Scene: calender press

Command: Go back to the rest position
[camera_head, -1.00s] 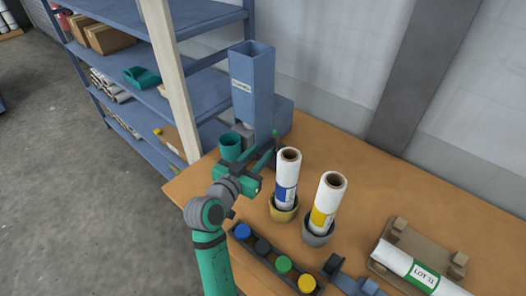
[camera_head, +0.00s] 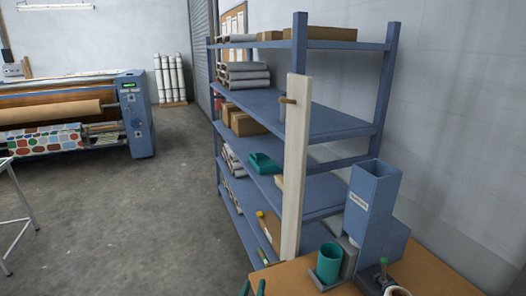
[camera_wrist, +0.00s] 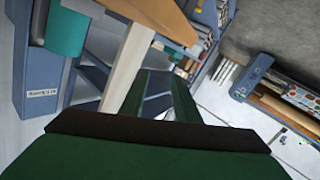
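My gripper (camera_wrist: 163,78) shows in the wrist view with its two green fingers apart and nothing between them. In the head view only the green tips of my gripper (camera_head: 254,288) show at the bottom edge, left of the wooden table (camera_head: 288,280). The rest of my arm is out of that view. A teal cup (camera_head: 329,262) stands on the table beside a tall blue dispenser (camera_head: 371,205) with a label. The cup (camera_wrist: 68,35) and dispenser (camera_wrist: 38,85) also show at the left of the wrist view, apart from the fingers.
A blue shelf rack (camera_head: 318,115) with boxes and rolls stands behind the table, a pale upright board (camera_head: 296,170) at its front. A calender press (camera_head: 135,115) stands at the far left. The grey floor (camera_head: 120,220) between is mostly clear.

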